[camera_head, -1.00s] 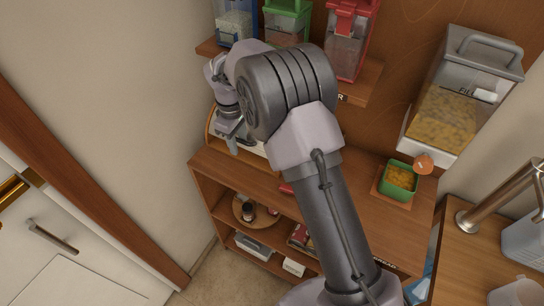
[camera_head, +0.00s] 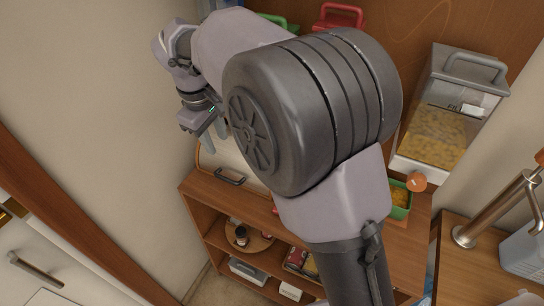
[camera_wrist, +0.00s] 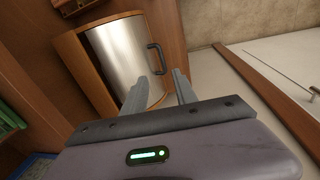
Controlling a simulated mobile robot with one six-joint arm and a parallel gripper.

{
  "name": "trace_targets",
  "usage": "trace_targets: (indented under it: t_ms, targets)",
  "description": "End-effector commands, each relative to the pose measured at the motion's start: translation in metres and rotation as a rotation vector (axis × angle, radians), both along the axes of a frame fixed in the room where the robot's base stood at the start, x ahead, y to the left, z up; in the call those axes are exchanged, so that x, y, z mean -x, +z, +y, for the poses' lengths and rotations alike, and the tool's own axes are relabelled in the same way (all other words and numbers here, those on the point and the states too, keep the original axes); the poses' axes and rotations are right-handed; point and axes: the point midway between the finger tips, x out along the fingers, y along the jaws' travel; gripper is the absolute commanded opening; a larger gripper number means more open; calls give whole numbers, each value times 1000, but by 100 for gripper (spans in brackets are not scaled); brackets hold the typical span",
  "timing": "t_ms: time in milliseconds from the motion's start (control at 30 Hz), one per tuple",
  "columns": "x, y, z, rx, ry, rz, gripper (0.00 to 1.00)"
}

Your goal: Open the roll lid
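The roll lid (camera_wrist: 118,55) is a curved, shiny metal sheet between the wooden sides of a box, with a dark bar handle (camera_wrist: 155,58) near one edge. The sheet covers the visible front of the box. In the head view the lid (camera_head: 222,158) and handle (camera_head: 230,177) show on the wooden cabinet, partly hidden by my arm. My gripper (camera_head: 208,135) is above and in front of the box. In the wrist view my gripper (camera_wrist: 160,84) has its fingers apart with nothing between them, and the handle lies beyond the fingertips.
A wooden cabinet (camera_head: 205,198) with open shelves stands below the box. A pale wall (camera_head: 90,90) is close on the left. A counter with a metal tap (camera_head: 490,215) is at lower right.

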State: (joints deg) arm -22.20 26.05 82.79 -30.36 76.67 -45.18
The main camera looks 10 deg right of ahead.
Motion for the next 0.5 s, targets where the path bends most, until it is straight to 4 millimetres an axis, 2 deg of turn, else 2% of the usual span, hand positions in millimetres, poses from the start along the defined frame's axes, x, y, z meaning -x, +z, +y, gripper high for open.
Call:
trace_targets:
  t_ms: [300,500]
  targets:
    - [60,41,-50,-146,-278,-70,34]
    - [106,57,-77,-246,-467,-113,34]
